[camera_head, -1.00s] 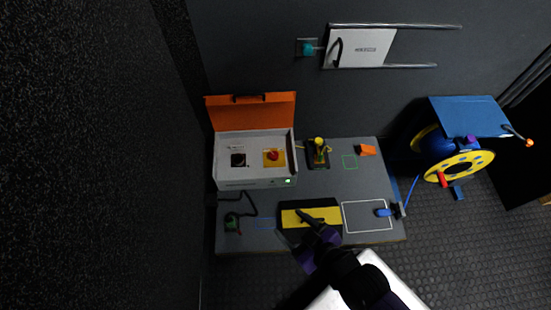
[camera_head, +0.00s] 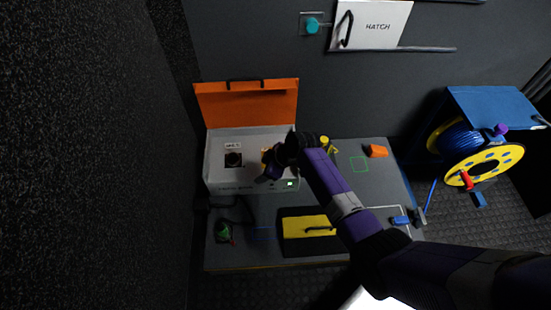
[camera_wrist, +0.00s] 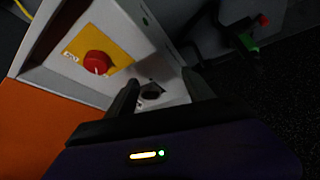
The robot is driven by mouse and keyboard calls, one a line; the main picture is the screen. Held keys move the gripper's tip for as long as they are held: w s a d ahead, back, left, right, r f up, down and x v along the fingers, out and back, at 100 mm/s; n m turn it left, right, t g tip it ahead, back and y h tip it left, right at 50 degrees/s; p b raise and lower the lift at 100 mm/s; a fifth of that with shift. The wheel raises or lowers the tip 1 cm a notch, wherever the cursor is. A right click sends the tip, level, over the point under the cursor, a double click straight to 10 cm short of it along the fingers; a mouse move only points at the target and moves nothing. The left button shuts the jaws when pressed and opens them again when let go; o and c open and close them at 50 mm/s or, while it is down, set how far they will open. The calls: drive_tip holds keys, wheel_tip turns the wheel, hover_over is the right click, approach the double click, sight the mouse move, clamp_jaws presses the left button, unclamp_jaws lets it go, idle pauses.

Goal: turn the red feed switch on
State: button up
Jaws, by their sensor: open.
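The red feed switch (camera_wrist: 97,62) is a round red knob on a yellow plate, seen in the wrist view left of my fingers. In the head view my gripper (camera_head: 267,172) hides the knob, and only a sliver of its yellow plate (camera_head: 263,154) shows. The plate is on the light grey box (camera_head: 216,172), whose orange lid (camera_head: 247,103) stands up behind. In the wrist view my gripper (camera_wrist: 160,90) is open and empty, apart from the red knob. A dark round switch (camera_wrist: 150,92) shows between the fingertips; it also shows in the head view (camera_head: 233,160).
A yellow-and-black panel with a handle (camera_head: 300,226) lies on the bench (camera_head: 375,178) below my arm. An orange block (camera_head: 377,151) sits at the back right. A blue-and-yellow cable reel (camera_head: 483,165) stands right. A black cable with a green plug (camera_head: 223,232) is at left.

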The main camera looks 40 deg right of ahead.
drive_tip(key=shift+n+g, duration=0.4)
drive_tip(key=shift+n, duration=0.1)
drive_tip(key=w+d+b, duration=0.1)
drive_tip(key=d, duration=0.1)
drive_tip(key=w+d, duration=0.1)
drive_tip(key=d+b, duration=0.1)
drive_tip(key=d, duration=0.1)
drive_tip(key=shift+w+d+f+b, duration=0.1)
drive_tip(key=shift+w+d+b, duration=0.2)
drive_tip(key=shift+w+d, duration=0.1)
drive_tip(key=w+d+r+n+g+b, duration=0.1)
drive_tip(key=d+r+b, duration=0.15)
drive_tip(key=d, duration=0.35)
drive_tip(key=shift+g+y, duration=0.3)
drive_tip(key=b+x, duration=0.1)
drive_tip(key=x, duration=0.1)
drive_tip(key=b+x, duration=0.1)
drive_tip(key=x, duration=0.1)
drive_tip(key=b+x, duration=0.2)
drive_tip(key=shift+d, duration=0.3)
drive_tip(key=shift+b+x, duration=0.45)
drive_tip(key=shift+x, duration=0.4)
clamp_jaws()
